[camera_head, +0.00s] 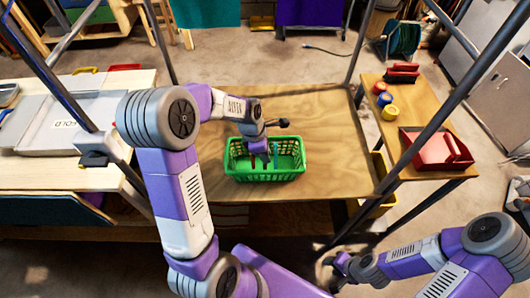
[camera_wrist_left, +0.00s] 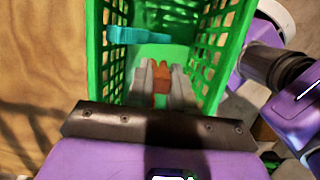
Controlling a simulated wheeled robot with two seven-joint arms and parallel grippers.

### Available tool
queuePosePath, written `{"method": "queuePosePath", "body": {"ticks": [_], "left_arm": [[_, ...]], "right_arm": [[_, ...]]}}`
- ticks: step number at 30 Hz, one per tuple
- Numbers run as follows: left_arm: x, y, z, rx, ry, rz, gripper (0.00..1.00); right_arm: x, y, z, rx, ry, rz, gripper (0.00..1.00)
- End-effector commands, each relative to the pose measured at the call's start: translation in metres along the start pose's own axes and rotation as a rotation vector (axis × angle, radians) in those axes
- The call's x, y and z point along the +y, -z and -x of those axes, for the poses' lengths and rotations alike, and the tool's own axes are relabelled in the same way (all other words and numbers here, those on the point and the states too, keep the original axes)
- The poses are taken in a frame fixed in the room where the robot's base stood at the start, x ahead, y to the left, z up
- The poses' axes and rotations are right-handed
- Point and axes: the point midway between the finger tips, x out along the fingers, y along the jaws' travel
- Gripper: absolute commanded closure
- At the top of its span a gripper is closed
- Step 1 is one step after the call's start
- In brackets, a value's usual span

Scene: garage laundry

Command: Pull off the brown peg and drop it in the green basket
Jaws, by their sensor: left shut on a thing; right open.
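The green basket (camera_head: 265,177) stands on the wooden table. My left gripper (camera_head: 263,155) reaches down into it from above. In the left wrist view my left gripper (camera_wrist_left: 161,82) is shut on the brown peg (camera_wrist_left: 161,78), which shows reddish-brown between the fingertips. The peg is inside the basket walls; I cannot tell whether it touches the floor of the green basket (camera_wrist_left: 226,50). A blue peg (camera_wrist_left: 138,35) lies in the basket, beyond the fingertips. My right gripper (camera_head: 338,268) is open and empty, low at the bottom right, away from the table.
Bare wooden tabletop (camera_head: 335,165) surrounds the basket. A side table at right holds a red bin (camera_head: 436,150) and small jars (camera_head: 385,99). A bench with a grey folding board (camera_head: 45,125) is at left. Dark frame posts (camera_head: 360,45) rise around the table.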

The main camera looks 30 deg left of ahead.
Motion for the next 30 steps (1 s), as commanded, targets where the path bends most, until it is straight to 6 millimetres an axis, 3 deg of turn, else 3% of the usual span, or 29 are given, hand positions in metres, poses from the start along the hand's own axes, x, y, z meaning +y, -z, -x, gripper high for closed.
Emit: {"method": "queuePosePath", "body": {"ticks": [5,6,11,21,30], "left_arm": [[0.000,0.000,0.001,0.000,0.000,0.000,1.00],[0.000,0.000,0.001,0.000,0.000,0.000,0.73],[0.000,0.000,0.001,0.000,0.000,0.000,0.49],[0.000,0.000,0.005,0.000,-0.001,0.000,0.48],[0.001,-0.001,0.054,-0.002,-0.004,0.000,0.48]], "right_arm": [[0.000,0.000,0.001,0.000,0.000,0.000,0.57],[0.000,0.000,0.001,0.000,0.000,0.000,0.57],[0.000,0.000,0.001,0.000,0.000,0.000,0.57],[-0.001,0.000,0.002,0.000,0.000,0.000,0.57],[-0.007,-0.001,0.020,0.000,0.000,0.000,0.57]]}}
